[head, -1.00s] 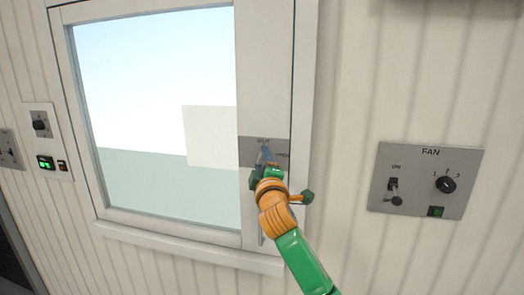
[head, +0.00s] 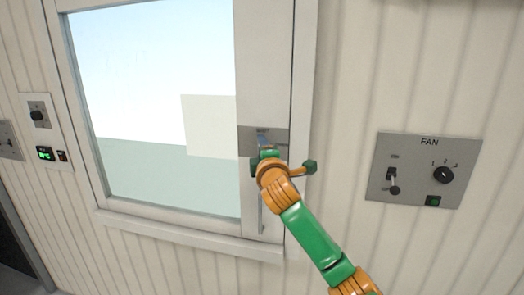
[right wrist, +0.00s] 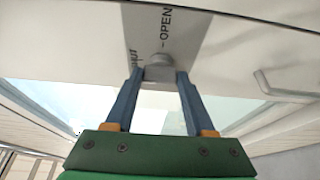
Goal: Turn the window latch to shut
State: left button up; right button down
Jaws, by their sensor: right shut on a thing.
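The window latch is mounted on a grey plate (head: 246,140) on the right stile of the window, and in the head view it is mostly hidden by my right gripper (head: 263,143). In the right wrist view the latch (right wrist: 159,72) is a small grey handle below a round hub. The two blue fingers of my right gripper (right wrist: 158,82) are closed on it, one on each side. The plate shows the word OPEN to the right of the hub, and a partly hidden word at the left. My left gripper is not in view.
The window (head: 160,75) has a pale frame and a vertical pull bar (head: 261,215) below the latch plate. A FAN panel (head: 425,180) with a switch and a knob is on the wall to the right. Small control panels (head: 47,130) are at the left.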

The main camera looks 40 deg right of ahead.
jog(key=shift+c, duration=1.3)
grip_release()
jog(key=b+v, duration=0.3)
jog(key=v, duration=0.4)
